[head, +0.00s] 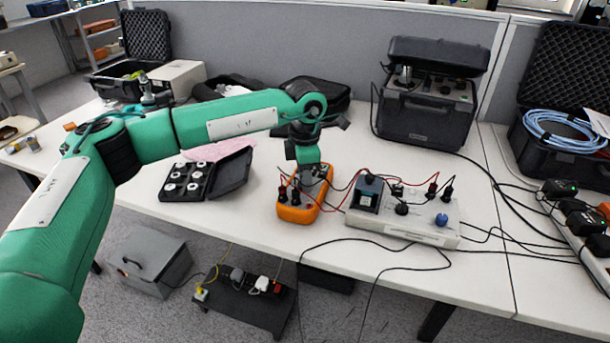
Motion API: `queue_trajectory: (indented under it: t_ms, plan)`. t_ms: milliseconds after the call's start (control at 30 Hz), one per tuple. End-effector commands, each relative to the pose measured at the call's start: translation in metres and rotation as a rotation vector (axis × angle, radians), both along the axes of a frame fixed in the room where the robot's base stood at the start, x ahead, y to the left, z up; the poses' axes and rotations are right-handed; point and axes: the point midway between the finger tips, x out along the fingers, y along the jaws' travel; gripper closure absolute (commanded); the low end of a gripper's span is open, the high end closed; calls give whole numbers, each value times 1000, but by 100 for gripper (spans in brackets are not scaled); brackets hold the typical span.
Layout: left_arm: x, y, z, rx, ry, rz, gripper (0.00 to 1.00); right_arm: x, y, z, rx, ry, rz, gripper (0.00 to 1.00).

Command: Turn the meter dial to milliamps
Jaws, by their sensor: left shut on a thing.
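The orange multimeter (295,214) lies on the white table in the middle of the head view. Red and black leads are plugged into its near end. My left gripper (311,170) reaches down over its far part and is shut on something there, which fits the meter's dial. The gripper hides the dial and its markings, so I cannot tell the setting. My right gripper is not in view.
A white box (405,228) with a small meter, knobs and leads stands right of the multimeter. An open black case of weights (186,184) lies to its left. A black instrument case (428,115) stands behind. Loose cables run along the table's front edge.

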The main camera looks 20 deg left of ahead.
Motion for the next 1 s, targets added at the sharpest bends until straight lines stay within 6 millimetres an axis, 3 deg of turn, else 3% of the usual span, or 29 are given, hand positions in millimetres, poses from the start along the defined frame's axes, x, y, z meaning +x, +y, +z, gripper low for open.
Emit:
queue_trajectory:
  t_ms: [500,1000]
  plan:
    - [0,0,1,0,-1,-383,91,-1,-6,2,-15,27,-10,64]
    - [0,0,1,0,-2,-515,91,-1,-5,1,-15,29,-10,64]
